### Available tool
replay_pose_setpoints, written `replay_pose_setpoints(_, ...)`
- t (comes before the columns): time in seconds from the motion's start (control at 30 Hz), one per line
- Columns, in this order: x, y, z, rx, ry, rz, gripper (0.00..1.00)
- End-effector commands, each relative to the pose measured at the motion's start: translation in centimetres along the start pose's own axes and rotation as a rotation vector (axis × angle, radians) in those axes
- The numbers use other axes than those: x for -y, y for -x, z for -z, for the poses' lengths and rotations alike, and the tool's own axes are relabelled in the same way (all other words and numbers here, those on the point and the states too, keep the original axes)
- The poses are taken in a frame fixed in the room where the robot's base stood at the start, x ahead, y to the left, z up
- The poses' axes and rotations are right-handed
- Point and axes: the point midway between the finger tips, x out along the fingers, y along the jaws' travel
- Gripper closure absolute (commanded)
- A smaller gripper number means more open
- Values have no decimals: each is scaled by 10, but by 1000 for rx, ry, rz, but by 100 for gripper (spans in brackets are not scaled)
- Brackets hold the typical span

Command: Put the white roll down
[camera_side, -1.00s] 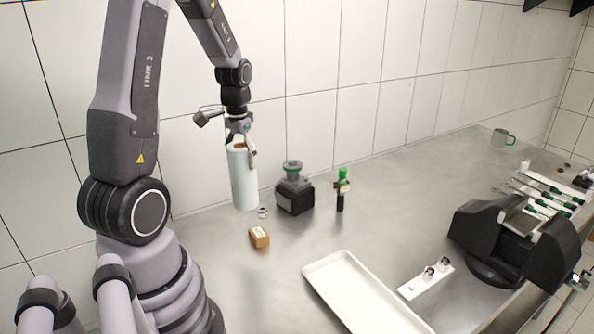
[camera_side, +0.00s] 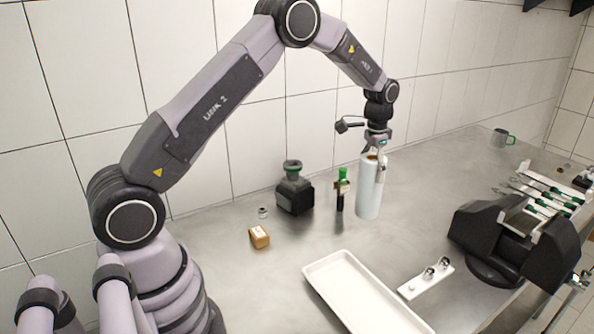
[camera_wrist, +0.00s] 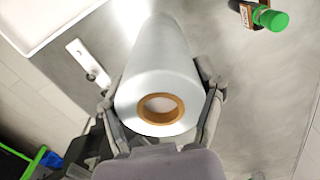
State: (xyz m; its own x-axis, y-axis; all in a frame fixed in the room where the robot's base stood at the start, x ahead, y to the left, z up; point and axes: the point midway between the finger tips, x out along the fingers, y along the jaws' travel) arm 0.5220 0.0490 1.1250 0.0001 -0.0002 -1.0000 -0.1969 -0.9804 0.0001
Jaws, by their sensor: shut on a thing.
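The white roll (camera_side: 368,190) is upright, to the right of the green-capped bottle in the side view. My gripper (camera_side: 379,153) is shut on its upper end from above. In the wrist view the roll (camera_wrist: 160,75) lies between both fingers (camera_wrist: 162,108), and its brown core faces the camera. The roll's lower end is close to the steel table (camera_side: 430,190). I cannot tell whether it touches the table.
The green-capped bottle (camera_side: 341,192) stands just left of the roll, with a black device (camera_side: 294,192) farther left. A white tray (camera_side: 316,271), a small brown box (camera_side: 259,237) and a white holder (camera_side: 412,288) lie nearer. A black machine (camera_side: 480,235) is at right. Table behind the roll is clear.

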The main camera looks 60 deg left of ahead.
Motion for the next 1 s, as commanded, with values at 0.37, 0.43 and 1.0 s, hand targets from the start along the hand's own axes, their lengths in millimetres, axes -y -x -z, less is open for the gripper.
replay_pose_setpoints(0.37,15,-54,49,-2,1,1,73)
replay_pose_setpoints(0.43,16,-57,51,-1,1,0,73)
replay_pose_setpoints(1.0,17,-93,55,-2,1,0,73)
